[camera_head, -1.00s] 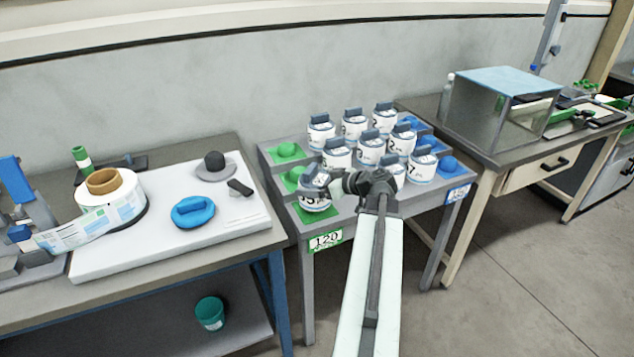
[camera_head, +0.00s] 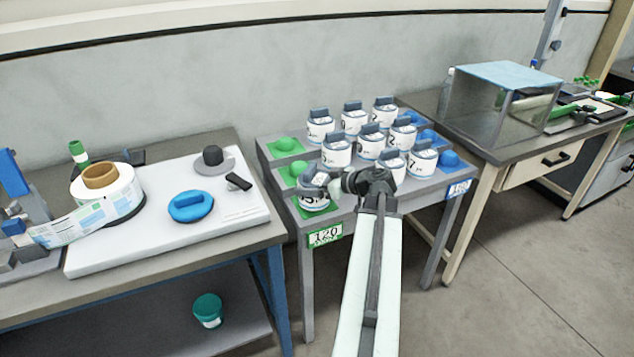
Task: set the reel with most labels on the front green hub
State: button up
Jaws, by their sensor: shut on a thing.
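My gripper (camera_head: 334,183) is shut on a white reel (camera_head: 315,200) with a dark grip on top and a dark number on its side. The reel is at the front green hub's place, over the front green pad (camera_head: 325,217); the hub itself is hidden under it. I cannot tell whether the reel is fully seated. Two green hubs show bare behind it, the middle one (camera_head: 298,169) and the back one (camera_head: 286,144). Several other numbered white reels (camera_head: 336,152) stand in rows on the grey stepped stand (camera_head: 345,212).
Blue hubs (camera_head: 450,158) are on the stand's right side. The left bench holds a label roll (camera_head: 107,190), a blue disc (camera_head: 191,206) and a grey knobbed disc (camera_head: 213,160). A clear-sided box (camera_head: 500,103) stands on the right table. The floor is open at the right.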

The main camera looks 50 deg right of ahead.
jog(key=shift+f+b, duration=0.65)
dwell(0.5)
jog(key=o, duration=1.2)
jog(key=shift+o, duration=0.2)
jog(key=shift+s+d+r+p, duration=0.1)
jog(key=shift+s+r+p, duration=0.25)
jog(key=shift+s, duration=0.2)
jog(key=p+v, duration=0.3)
jog(key=v, duration=0.6)
jog(key=shift+s, duration=0.25)
